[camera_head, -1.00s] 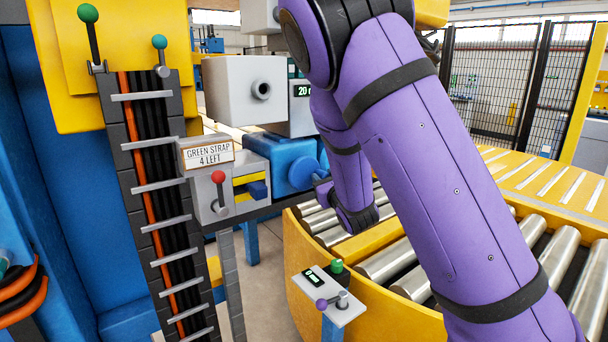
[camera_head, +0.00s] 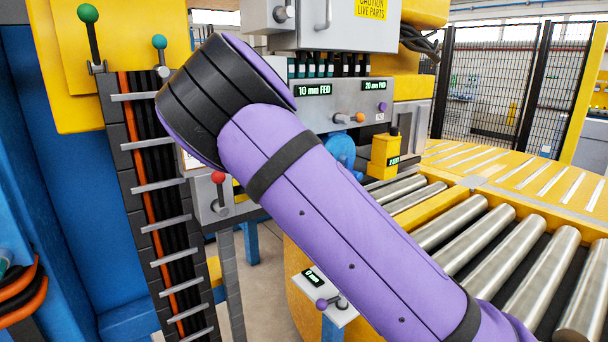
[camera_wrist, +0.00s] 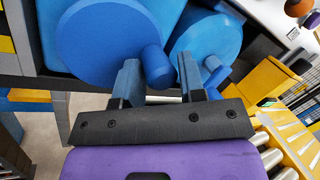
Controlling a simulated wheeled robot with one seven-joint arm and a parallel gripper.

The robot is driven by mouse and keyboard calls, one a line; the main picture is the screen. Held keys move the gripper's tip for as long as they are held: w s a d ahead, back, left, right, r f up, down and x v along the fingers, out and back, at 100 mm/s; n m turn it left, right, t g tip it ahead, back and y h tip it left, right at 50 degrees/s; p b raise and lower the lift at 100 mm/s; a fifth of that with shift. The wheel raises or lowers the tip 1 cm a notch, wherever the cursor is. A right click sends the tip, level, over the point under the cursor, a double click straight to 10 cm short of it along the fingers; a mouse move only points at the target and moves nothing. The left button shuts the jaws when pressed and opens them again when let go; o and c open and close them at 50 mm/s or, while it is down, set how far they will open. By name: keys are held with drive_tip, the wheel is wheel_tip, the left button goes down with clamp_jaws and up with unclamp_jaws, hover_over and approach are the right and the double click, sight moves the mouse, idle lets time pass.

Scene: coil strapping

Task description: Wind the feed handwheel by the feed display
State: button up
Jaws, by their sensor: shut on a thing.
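In the wrist view my gripper (camera_wrist: 159,64) is shut on the peg handle (camera_wrist: 157,68) of a round blue handwheel (camera_wrist: 100,42), one finger on each side. A second blue handwheel (camera_wrist: 203,45) with its own peg stands just to the right. In the head view my purple arm hides my gripper and the gripped wheel. One blue wheel (camera_head: 338,147) shows past the arm, below the grey panel. The feed display (camera_head: 313,91) on that panel reads "10 mm FED". A second display (camera_head: 375,85) to its right appears to read "20 mm PAID".
A yellow unit with a small display (camera_head: 385,155) stands right of the wheels. A roller conveyor (camera_head: 470,230) fills the right. A red-knobbed lever (camera_head: 218,178) is beside my arm. A small stand with a display (camera_head: 325,300) is below. A black mesh fence (camera_head: 490,80) stands behind.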

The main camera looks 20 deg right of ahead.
drive_tip(key=shift+a+r+n+t+y, duration=0.1)
drive_tip(key=shift+r+n+t+y, duration=0.15)
drive_tip(key=shift+n, duration=0.7)
drive_tip(key=shift+a+r+n+y, duration=0.1)
drive_tip(key=shift+r+n+y, duration=0.2)
drive_tip(key=shift+n, duration=0.6)
drive_tip(key=shift+a+r+n+t+y, duration=0.15)
drive_tip(key=shift+n+y, duration=0.2)
drive_tip(key=shift+n, duration=0.6)
drive_tip(key=shift+s+a+r+n+y, duration=0.1)
drive_tip(key=shift+n+y, duration=0.3)
drive_tip(key=shift+n, duration=0.55)
drive_tip(key=shift+s+a+r+n+y, duration=0.1)
drive_tip(key=shift+n+y, duration=0.3)
drive_tip(key=shift+n, duration=0.55)
drive_tip(key=shift+a+r+n+y, duration=0.15)
drive_tip(key=shift+n+y, duration=0.1)
drive_tip(key=shift+n, duration=0.4)
drive_tip(key=shift+a+r+n+y, duration=0.1)
drive_tip(key=shift+n+y, duration=0.15)
drive_tip(key=shift+n, duration=0.4)
drive_tip(key=shift+s+a+r+n+g+y, duration=0.1)
drive_tip(key=shift+a+n+g+y, duration=0.25)
drive_tip(key=shift+n, duration=0.7)
drive_tip(key=shift+s+a+r+n+g+y, duration=0.1)
drive_tip(key=shift+n+y, duration=0.5)
drive_tip(key=shift+n, duration=0.5)
drive_tip(key=shift+a+r+n+g+y, duration=0.2)
drive_tip(key=shift+n+y, duration=0.25)
drive_tip(key=shift+n, duration=0.6)
